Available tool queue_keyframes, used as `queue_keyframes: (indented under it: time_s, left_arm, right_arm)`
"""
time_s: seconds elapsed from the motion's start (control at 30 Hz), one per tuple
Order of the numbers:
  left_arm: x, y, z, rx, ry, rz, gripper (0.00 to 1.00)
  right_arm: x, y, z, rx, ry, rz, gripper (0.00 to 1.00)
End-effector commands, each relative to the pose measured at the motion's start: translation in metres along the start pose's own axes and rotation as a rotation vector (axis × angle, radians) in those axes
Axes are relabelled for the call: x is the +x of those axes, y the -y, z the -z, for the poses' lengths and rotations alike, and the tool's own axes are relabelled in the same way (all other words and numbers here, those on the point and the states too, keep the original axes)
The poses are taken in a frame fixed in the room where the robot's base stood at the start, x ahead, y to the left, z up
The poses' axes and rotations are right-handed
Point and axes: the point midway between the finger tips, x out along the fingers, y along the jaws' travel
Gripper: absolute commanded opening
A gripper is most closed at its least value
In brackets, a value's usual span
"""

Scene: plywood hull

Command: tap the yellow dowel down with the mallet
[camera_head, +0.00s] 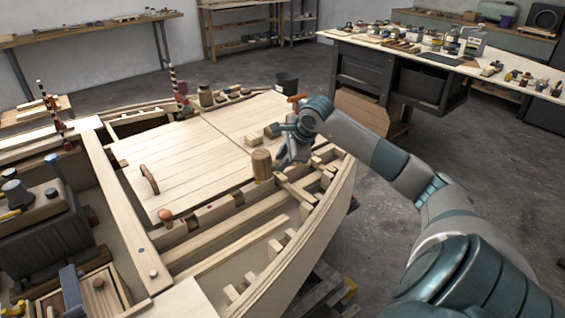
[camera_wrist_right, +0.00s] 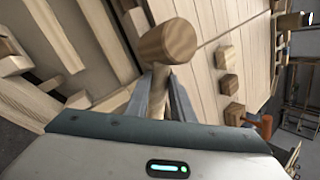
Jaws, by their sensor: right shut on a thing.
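My right gripper (camera_head: 288,150) is shut on the wooden mallet (camera_head: 262,166) above the right side of the hull. In the right wrist view, the mallet's round brown head (camera_wrist_right: 168,40) sits just beyond the fingertips (camera_wrist_right: 164,92). Its handle runs back between the two fingers and is mostly hidden. I cannot make out a yellow dowel for certain in either view. An orange-red peg (camera_head: 166,216) stands at the near edge of the deck. My left gripper is not in view.
Wooden blocks (camera_wrist_right: 228,84) lie near the gripper. A black bucket (camera_head: 287,83) stands behind. A dark toolbox (camera_head: 45,240) is at left, and a cluttered workbench (camera_head: 440,60) is at back right.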

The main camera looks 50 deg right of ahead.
Motion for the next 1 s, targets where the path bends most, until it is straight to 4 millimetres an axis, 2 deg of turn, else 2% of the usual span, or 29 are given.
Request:
queue_keyframes:
  time_s: [0.03, 0.1, 0.27, 1.0]
  left_arm:
    - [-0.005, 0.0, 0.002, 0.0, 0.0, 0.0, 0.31]
    - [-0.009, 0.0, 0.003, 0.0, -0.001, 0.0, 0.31]
    - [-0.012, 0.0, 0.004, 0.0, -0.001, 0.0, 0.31]
    - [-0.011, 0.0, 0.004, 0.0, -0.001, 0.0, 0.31]
  right_arm:
    - [-0.009, 0.006, -0.003, 0.0, 0.0, 0.005, 0.0]
    - [-0.016, 0.01, -0.005, 0.0, 0.0, 0.005, 0.0]
    - [-0.025, 0.014, -0.007, 0.0, 0.0, 0.003, 0.0]
    - [-0.025, 0.014, -0.007, 0.001, 0.001, 0.003, 0.0]
